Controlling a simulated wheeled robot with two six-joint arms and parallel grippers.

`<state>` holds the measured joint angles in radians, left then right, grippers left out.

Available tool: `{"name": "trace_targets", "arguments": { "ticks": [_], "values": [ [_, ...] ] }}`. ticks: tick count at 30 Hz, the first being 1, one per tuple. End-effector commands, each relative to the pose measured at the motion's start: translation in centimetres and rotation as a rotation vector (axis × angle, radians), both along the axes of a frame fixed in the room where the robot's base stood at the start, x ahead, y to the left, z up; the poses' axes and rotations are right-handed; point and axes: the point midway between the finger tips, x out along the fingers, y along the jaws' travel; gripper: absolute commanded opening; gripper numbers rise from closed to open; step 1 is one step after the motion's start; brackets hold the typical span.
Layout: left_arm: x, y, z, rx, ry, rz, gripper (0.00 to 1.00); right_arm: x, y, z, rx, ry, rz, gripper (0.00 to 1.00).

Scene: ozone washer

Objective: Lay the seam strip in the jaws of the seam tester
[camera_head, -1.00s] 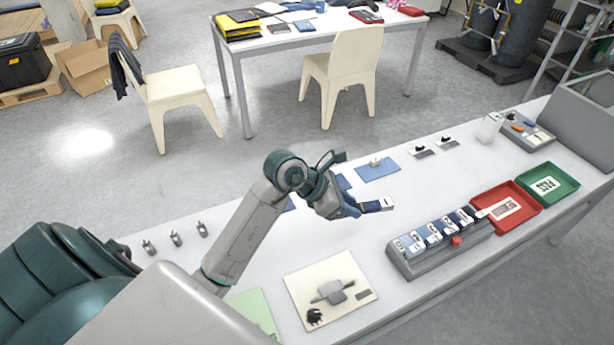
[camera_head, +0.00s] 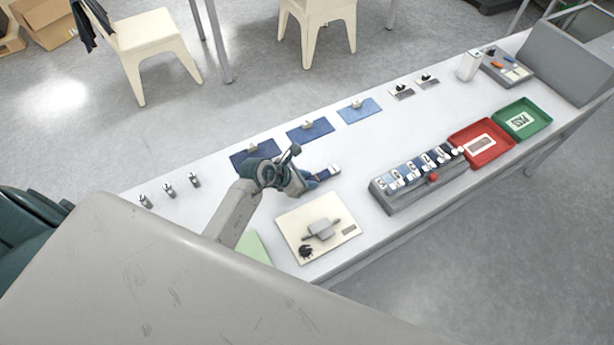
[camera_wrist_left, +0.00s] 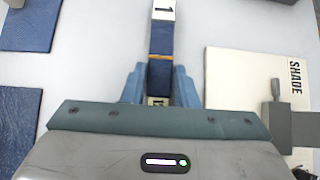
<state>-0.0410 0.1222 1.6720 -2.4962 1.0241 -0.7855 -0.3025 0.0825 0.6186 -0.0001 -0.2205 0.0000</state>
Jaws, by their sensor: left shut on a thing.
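My left gripper (camera_head: 308,184) is shut on the seam strip (camera_head: 325,174), a dark blue strip with a white end label. In the left wrist view the strip (camera_wrist_left: 161,40) points straight away from the fingers (camera_wrist_left: 158,88), with a yellow line across it and a "1" on the label. The strip is over the white table, behind a cream board (camera_head: 291,225) marked "SHADE" in the wrist view. A grey device with side handles (camera_head: 322,230) sits on that board. I cannot tell for sure which thing is the seam tester. My right gripper is not in view.
A grey rack (camera_head: 400,203) with several labelled blue strips stands to the right. Beyond it are a red tray (camera_head: 505,145) and a green tray (camera_head: 546,121). Blue cloth pieces (camera_head: 309,131) lie along the back edge. Small metal pieces (camera_head: 168,190) stand at left.

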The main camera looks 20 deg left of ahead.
Motion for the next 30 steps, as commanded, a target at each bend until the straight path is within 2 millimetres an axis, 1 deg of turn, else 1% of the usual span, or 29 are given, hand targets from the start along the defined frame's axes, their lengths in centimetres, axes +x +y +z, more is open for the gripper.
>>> {"name": "trace_targets", "arguments": {
  "ticks": [5,9,10,12,13,20,24,26,30],
  "values": [
    [0.0,0.0,0.0,-0.001,-0.001,0.000,0.00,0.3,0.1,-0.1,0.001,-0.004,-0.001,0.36],
    [0.0,0.0,-0.4,-0.001,-0.001,0.000,0.00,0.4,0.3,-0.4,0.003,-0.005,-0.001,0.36],
    [0.0,0.0,-0.3,-0.001,-0.001,0.000,0.30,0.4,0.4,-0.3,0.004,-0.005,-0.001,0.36],
    [0.0,0.0,-0.3,-0.001,-0.001,0.000,0.44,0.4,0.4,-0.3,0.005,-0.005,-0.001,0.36],
    [0.0,0.0,-0.3,-0.001,-0.001,0.000,0.48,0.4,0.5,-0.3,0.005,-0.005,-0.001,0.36],
    [0.0,0.0,-0.2,-0.001,-0.001,0.000,0.48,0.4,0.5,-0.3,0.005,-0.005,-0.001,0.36],
    [0.0,0.0,0.3,0.001,-0.002,0.000,0.48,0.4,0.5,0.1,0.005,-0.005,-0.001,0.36],
    [-0.3,0.4,0.5,0.002,-0.003,0.001,0.48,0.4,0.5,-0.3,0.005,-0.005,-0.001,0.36],
    [-1.7,1.4,1.9,0.005,-0.004,-0.002,0.48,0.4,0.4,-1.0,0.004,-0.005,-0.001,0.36]
  ]
}}
